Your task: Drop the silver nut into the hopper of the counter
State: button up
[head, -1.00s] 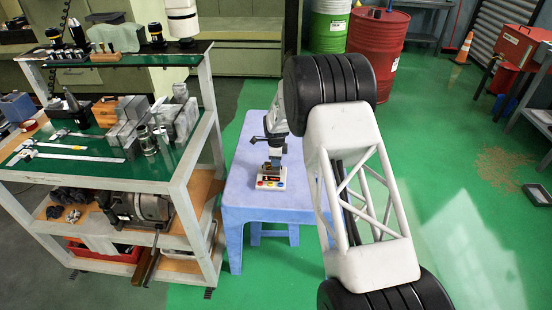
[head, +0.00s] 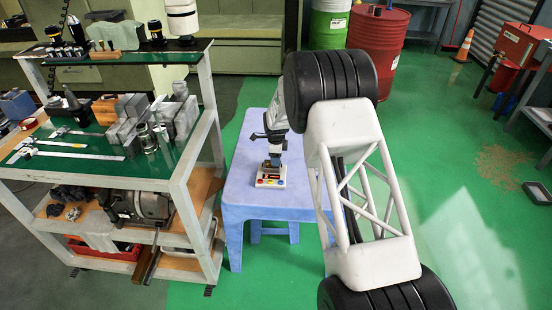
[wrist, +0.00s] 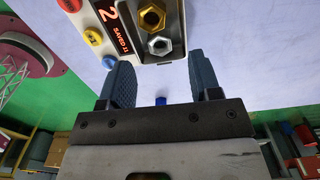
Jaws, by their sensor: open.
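The counter (head: 271,182) is a small white box with coloured buttons on the blue table. In the wrist view the counter (wrist: 126,44) shows a lit red display reading 2 and "SAVED 11". The silver nut (wrist: 161,45) sits in a dark area on the counter's face beside a gold nut (wrist: 152,17). I cannot tell whether that dark area is the hopper. My gripper (wrist: 155,58) is open, its two fingers apart, with the silver nut just beyond the gap and nothing held. In the head view my gripper (head: 274,160) is just above the counter, small and partly hiding it.
The blue table (head: 265,205) is otherwise mostly clear. A tooling cart (head: 150,180) with calipers and metal blocks stands at left. Red (head: 378,45) and green drums (head: 330,27) stand behind.

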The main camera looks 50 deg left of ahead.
notch_tip(320, 180, up, 7)
dwell(0.5)
dwell(0.6)
jog(key=shift+r, duration=0.1)
dwell(0.3)
